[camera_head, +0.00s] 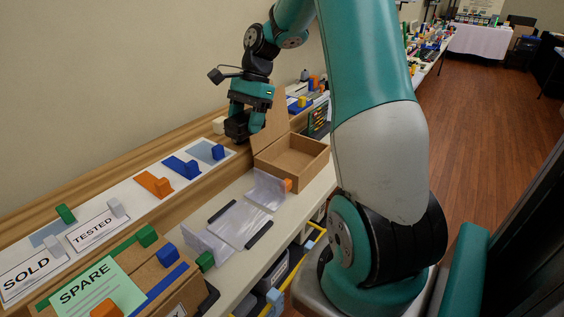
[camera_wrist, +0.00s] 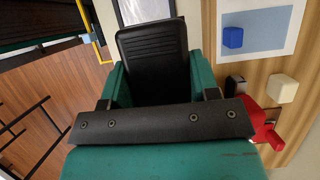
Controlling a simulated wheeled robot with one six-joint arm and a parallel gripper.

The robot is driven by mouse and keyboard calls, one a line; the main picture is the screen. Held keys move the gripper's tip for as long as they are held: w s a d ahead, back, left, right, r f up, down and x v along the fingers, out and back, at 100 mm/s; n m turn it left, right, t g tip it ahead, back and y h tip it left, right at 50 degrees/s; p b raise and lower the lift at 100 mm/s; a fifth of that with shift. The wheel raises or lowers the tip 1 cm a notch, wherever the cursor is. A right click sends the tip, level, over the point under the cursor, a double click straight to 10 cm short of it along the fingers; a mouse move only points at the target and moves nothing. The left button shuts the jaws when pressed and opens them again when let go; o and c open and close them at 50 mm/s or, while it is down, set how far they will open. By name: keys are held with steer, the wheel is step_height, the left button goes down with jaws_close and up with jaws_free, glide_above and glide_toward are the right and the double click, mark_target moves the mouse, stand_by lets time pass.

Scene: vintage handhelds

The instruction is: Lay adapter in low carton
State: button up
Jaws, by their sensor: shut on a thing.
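My gripper (camera_head: 240,122) is above the wooden ledge along the wall, just left of the open cardboard carton. In the wrist view it is shut on a black ribbed block (camera_wrist: 154,62), which looks like the adapter. The block sits between the green-sided fingers; its far end is clear of anything I can make out. In the head view the adapter is hard to tell from the dark fingers. The low carton (camera_head: 312,162) stands on the white table with its lid flap raised on the wall side. The visible part of its inside looks empty.
A clear plastic stand (camera_head: 240,222) lies in front of the carton. A SPARE-labelled box (camera_head: 170,290) stands at lower left. Colored blocks line the ledge, including a blue block (camera_head: 218,152). The wrist view shows a cream block (camera_wrist: 283,88) and a red object (camera_wrist: 262,122) beside my gripper.

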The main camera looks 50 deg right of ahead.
steer(key=d, duration=1)
glide_above(291, 169)
steer(key=d, duration=0.1)
steer(key=f, duration=0.1)
step_height(291, 169, down, 15)
steer(key=b, duration=0.4)
steer(key=shift+d, duration=0.15)
steer(key=shift+f, duration=2.4)
steer(key=shift+f, duration=0.1)
steer(key=o, duration=1.1)
steer(key=shift+f, duration=0.1)
